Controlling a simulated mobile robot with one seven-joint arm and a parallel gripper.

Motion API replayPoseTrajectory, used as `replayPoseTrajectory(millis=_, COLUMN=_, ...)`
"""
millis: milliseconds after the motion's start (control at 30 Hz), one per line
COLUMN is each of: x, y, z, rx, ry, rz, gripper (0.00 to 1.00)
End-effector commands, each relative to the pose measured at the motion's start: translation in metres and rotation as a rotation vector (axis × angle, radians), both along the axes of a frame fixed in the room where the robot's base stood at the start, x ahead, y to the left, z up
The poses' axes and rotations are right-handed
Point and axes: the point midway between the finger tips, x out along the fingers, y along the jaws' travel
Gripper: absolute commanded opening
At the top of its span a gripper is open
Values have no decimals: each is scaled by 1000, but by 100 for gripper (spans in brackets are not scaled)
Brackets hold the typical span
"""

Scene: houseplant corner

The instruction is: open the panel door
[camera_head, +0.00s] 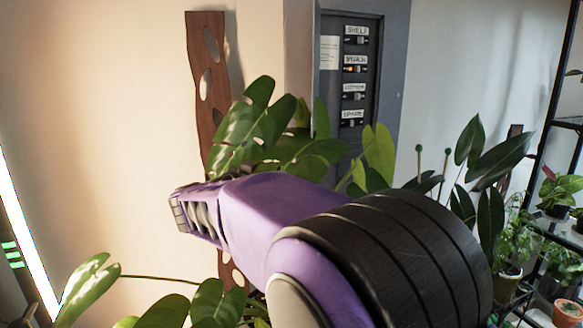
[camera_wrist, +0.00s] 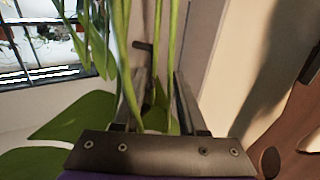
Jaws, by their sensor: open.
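The grey panel (camera_head: 396,70) is on the wall at the upper middle of the head view. Its dark face (camera_head: 373,86) shows labelled switches and a white paper sheet; one switch glows orange. Leaves cover its lower part, and I cannot make out the door's edge or how far it stands open. In the wrist view my gripper (camera_wrist: 160,82) is open, with green stems across the space between its fingers; I cannot tell whether they touch. A small dark bar (camera_wrist: 143,46) shows beyond the fingers; I cannot tell what it belongs to.
A large leafy plant (camera_head: 262,125) stands between my arm and the panel. A brown wooden board (camera_head: 207,60) with oval holes is on the wall at left. A black shelf rack (camera_head: 556,95) with several potted plants stands at right. Bare wall lies between panel and rack.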

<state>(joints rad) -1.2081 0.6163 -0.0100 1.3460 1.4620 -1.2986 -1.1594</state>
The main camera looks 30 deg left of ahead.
Motion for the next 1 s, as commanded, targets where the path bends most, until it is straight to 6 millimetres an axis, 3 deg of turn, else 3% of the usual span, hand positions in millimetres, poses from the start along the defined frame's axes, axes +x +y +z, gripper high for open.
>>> replayPoseTrajectory(millis=400, x=-100, y=8, z=0, rx=-1, ry=1, rz=4, gripper=41)
replayPoseTrajectory(millis=600, x=-138, y=11, z=0, rx=0, ry=1, rz=2, gripper=41)
replayPoseTrajectory(millis=800, x=-155, y=12, z=0, rx=-1, ry=0, rz=-1, gripper=41)
replayPoseTrajectory(millis=1000, x=-157, y=12, z=0, rx=-1, ry=0, rz=-1, gripper=41)
